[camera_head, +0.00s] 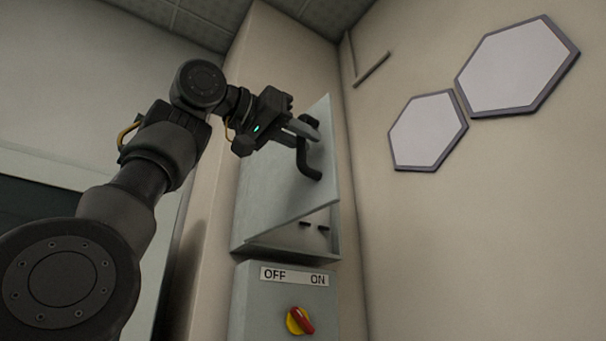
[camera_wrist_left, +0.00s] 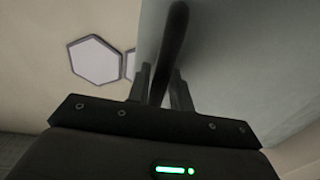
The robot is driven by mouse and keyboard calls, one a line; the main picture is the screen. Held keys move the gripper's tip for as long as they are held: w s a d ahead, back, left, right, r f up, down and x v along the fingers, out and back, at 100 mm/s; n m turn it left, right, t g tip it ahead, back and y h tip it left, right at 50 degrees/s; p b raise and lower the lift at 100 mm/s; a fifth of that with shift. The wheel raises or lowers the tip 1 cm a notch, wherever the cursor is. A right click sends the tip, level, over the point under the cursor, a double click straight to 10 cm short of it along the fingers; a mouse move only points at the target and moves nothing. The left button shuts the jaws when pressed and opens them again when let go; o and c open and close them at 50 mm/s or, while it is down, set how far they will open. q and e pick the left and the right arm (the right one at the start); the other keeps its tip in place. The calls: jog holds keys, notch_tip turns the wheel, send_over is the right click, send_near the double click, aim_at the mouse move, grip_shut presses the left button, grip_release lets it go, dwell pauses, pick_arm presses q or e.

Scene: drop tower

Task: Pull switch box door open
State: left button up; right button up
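The grey switch box (camera_head: 290,245) is on the wall, and its door (camera_head: 265,190) stands partly open. A gap at the lower right shows part of the inside with small dark parts. A black curved handle (camera_head: 311,165) is on the door's front. My left gripper (camera_head: 308,133) is at the upper part of the handle. In the left wrist view, the handle (camera_wrist_left: 174,40) runs between the two fingers (camera_wrist_left: 160,88), which look closed on it. The door (camera_wrist_left: 240,60) fills the right of that view. My right gripper is not in view.
Below is a grey panel (camera_head: 255,310) with an OFF/ON label (camera_head: 294,276) and a red and yellow rotary switch (camera_head: 299,320). Two hexagonal panels (camera_head: 428,131) (camera_head: 517,67) are on the right wall. Space in front of that wall looks clear.

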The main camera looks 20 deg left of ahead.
pick_arm(q)
jog(key=shift+s, duration=0.1)
